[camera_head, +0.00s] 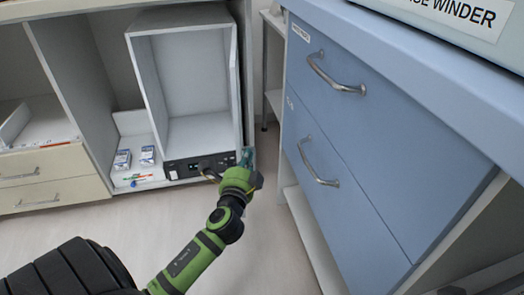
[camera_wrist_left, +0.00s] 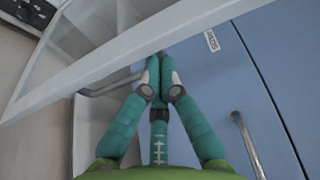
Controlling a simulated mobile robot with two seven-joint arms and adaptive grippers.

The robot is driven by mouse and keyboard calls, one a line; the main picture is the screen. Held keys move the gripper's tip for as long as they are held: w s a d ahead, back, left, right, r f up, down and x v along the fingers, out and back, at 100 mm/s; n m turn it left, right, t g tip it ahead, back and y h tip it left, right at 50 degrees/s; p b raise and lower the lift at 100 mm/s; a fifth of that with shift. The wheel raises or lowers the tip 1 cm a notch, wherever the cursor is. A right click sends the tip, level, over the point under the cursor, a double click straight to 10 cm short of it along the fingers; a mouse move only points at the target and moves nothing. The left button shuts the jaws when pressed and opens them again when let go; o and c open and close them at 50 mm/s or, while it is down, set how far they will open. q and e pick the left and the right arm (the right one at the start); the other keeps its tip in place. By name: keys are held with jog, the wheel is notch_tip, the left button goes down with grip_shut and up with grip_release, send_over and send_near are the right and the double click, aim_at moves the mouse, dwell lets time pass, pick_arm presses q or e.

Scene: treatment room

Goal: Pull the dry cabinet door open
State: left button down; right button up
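The dry cabinet (camera_head: 196,82) is a pale box with an empty interior and a dark control panel along its bottom. Its door (camera_head: 234,80) stands swung open, almost edge-on at the right side. In the left wrist view, the door's white frame (camera_wrist_left: 90,78) crosses diagonally. A grey bar handle (camera_wrist_left: 108,86) shows beside the fingers; nothing shows it in their grip. My left gripper (camera_head: 247,158) is low at the door's lower front corner. Its teal fingers (camera_wrist_left: 160,78) are drawn together with tips at the frame's edge. My right gripper is out of view.
A blue drawer unit (camera_head: 350,190) with bar handles (camera_head: 318,165) stands close on the right. Small boxes (camera_head: 147,155) lie on the shelf left of the cabinet. Beige drawers (camera_head: 48,175) are at far left. Floor (camera_head: 120,225) in front is clear.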

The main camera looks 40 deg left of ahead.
pick_arm(q)
jog(key=shift+s+a, duration=0.15)
jog(key=v, duration=1.2)
